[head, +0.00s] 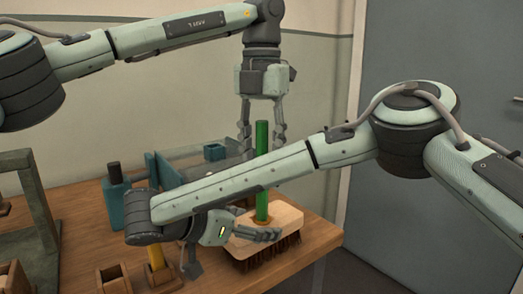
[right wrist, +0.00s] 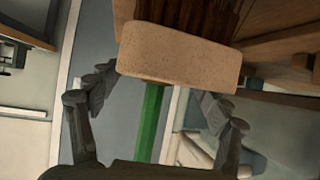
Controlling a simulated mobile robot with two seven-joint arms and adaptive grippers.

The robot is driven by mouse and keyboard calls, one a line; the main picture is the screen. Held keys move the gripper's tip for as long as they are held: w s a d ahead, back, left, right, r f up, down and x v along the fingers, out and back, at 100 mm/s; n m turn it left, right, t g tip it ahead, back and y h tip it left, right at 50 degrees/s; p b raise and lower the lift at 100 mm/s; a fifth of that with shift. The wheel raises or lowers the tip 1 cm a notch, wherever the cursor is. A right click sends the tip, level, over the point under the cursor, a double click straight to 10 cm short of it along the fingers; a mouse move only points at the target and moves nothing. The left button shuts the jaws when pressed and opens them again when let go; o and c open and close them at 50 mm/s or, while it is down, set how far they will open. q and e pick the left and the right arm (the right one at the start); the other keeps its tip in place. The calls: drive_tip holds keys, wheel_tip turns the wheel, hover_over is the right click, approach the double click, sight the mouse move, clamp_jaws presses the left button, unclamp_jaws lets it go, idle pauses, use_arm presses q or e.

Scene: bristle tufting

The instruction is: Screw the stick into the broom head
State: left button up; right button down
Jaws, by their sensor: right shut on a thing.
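The green stick (head: 262,160) stands upright at the middle of the wooden broom head (head: 284,219), its lower end at the block's top. The broom head lies bristles down on the table; it also shows in the right wrist view (right wrist: 180,55) with the stick (right wrist: 150,122). My right gripper (head: 258,224) is shut on the broom head from the left; its fingers flank the block in the right wrist view. My left gripper (head: 263,132) points down over the stick, open, with a finger on each side of the stick's top and gaps visible. Thread engagement is hidden.
A dark-capped teal bottle (head: 116,200) stands at the left of the wooden table (head: 310,240). A clear bin is behind my right arm. The table's right edge is close to the broom head.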

drive_tip(key=shift+f, duration=0.2)
use_arm(q)
wheel_tip(320, 180, up, 12)
drive_tip(key=shift+r, duration=0.1)
idle(0.3)
use_arm(e)
unclamp_jaws()
drive_tip(key=shift+a+r, duration=0.1)
drive_tip(key=shift+r, duration=0.05)
drive_tip(key=v, duration=1.2)
